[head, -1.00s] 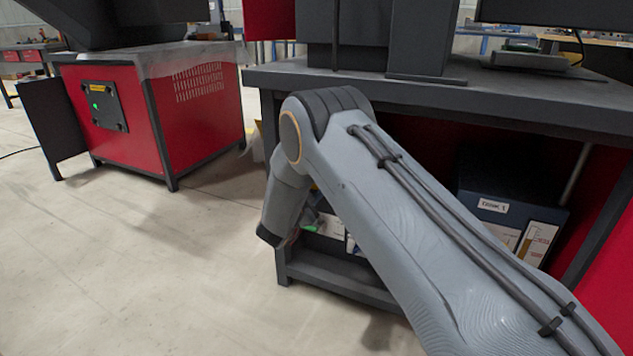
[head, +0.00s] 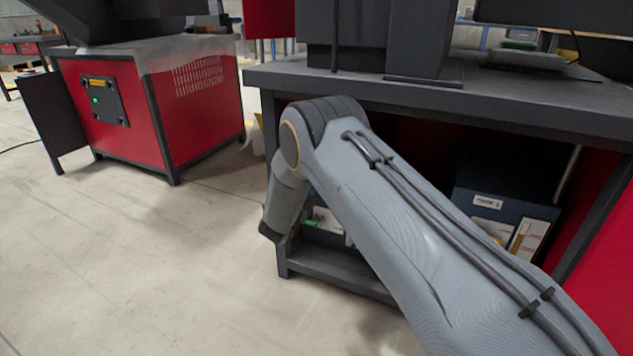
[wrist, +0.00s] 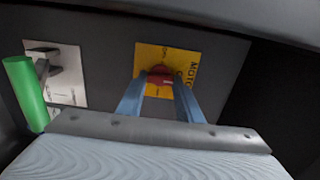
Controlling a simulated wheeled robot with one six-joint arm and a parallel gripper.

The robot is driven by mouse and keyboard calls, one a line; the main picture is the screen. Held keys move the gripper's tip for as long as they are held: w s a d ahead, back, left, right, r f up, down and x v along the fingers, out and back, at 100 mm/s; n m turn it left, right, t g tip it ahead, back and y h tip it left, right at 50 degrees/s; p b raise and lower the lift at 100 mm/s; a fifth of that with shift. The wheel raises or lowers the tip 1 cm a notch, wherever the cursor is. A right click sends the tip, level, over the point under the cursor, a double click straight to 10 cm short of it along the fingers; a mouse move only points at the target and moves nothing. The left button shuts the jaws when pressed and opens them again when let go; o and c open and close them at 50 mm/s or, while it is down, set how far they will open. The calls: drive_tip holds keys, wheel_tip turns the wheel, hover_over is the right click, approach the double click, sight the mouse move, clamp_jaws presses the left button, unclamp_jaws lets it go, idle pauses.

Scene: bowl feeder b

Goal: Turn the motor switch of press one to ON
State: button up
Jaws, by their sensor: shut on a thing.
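In the wrist view a red rotary knob (wrist: 160,77) sits on a yellow plate (wrist: 187,62) whose partly visible lettering begins "MOTO". The plate is fixed to a dark panel (wrist: 225,50). My gripper (wrist: 160,88) is at the knob, with one blue-grey finger on each side, shut on it. The fingers hide the lower part of the plate, so which mark the knob points to cannot be read.
In the wrist view a green-handled lever (wrist: 24,92) on a white plate (wrist: 68,85) stands left of my gripper.

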idle(0.4)
drive_tip(key=o, duration=1)
drive_tip(key=shift+o, duration=0.2)
drive_tip(key=p+v, duration=0.2)
drive_tip(key=v, duration=0.6)
drive_tip(key=shift+p, duration=0.3)
drive_tip(key=shift+w, duration=0.1)
